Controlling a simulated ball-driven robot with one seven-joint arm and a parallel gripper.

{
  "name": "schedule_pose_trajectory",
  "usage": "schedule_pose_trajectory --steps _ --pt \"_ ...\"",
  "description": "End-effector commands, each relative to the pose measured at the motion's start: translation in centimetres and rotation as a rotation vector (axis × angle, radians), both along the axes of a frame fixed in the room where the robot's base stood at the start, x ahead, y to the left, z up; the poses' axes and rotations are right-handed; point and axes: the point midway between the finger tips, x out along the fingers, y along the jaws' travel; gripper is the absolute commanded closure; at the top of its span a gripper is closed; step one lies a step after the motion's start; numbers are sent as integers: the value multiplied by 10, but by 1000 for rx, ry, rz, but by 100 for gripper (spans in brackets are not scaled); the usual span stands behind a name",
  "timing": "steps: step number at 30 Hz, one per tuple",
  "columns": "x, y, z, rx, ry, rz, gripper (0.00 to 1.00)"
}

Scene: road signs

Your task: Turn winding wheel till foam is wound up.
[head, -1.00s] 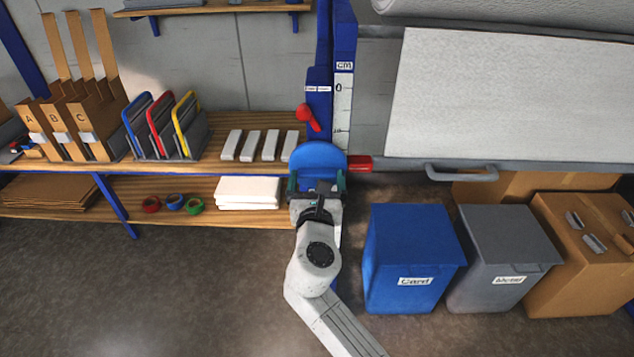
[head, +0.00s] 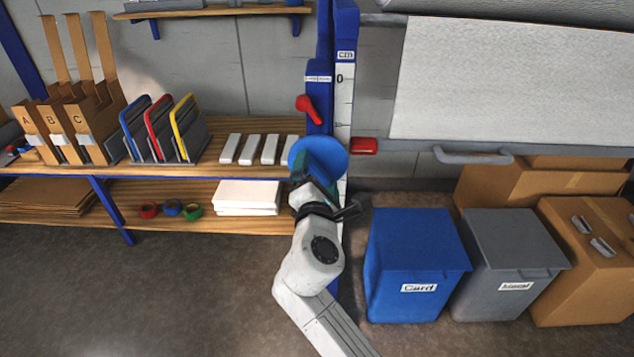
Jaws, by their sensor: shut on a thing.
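The blue winding wheel (head: 321,160) is a round disc low on the blue post, partly covered by my gripper. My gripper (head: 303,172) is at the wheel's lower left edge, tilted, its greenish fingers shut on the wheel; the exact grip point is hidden. The white foam sheet (head: 510,85) hangs at the right below a grey roll (head: 520,8). A grey bar with a handle (head: 474,155) runs along its lower edge. A red marker (head: 364,146) at the bar's left end sits beside the cm scale (head: 344,95), a little below the 10 mark.
A red lever (head: 308,108) sits on the post above the wheel. A wooden shelf (head: 210,140) with racks and white blocks stands at the left. A blue bin (head: 415,250), a grey bin (head: 510,250) and cardboard boxes (head: 585,265) stand at the right. The floor at the left is clear.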

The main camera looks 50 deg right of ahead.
Motion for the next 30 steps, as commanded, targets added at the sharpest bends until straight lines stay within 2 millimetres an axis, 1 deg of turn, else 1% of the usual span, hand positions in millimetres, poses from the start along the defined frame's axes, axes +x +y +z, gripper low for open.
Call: schedule_pose_trajectory --steps 1,18,24,30 --pt "0 1 -3 27 -36 1 37" --pt "0 0 -4 353 -452 0 37" --pt "-1 0 -3 441 -564 -1 37" --pt "-1 0 -3 502 -640 -2 37"
